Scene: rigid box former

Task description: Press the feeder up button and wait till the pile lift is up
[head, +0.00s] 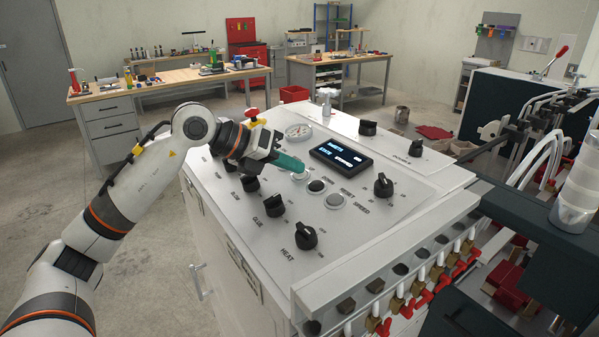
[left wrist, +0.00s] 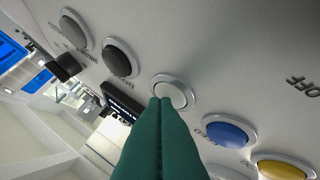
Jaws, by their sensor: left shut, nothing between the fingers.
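My left gripper (head: 300,168) is shut and empty, its green fingers pointing down at the row of round buttons on the sloped control panel (head: 225,195). In the left wrist view the fingertips (left wrist: 160,99) are at the near edge of a white button (left wrist: 174,91); I cannot tell if they touch or press it. The white button also shows just past the tips in the head view (head: 301,176). A blue button (left wrist: 229,132) and a yellow button (left wrist: 281,168) are on one side, a dark button (left wrist: 120,58) on the other. I cannot read which is feeder up, nor make out the pile lift.
A small lit display (head: 341,157) stands on the panel behind the buttons. Black knobs (head: 306,235) and a gauge (head: 298,131) surround them. Red-handled valves (head: 412,303) line the panel's front right edge. Workbenches (head: 165,82) stand well behind, with open floor at left.

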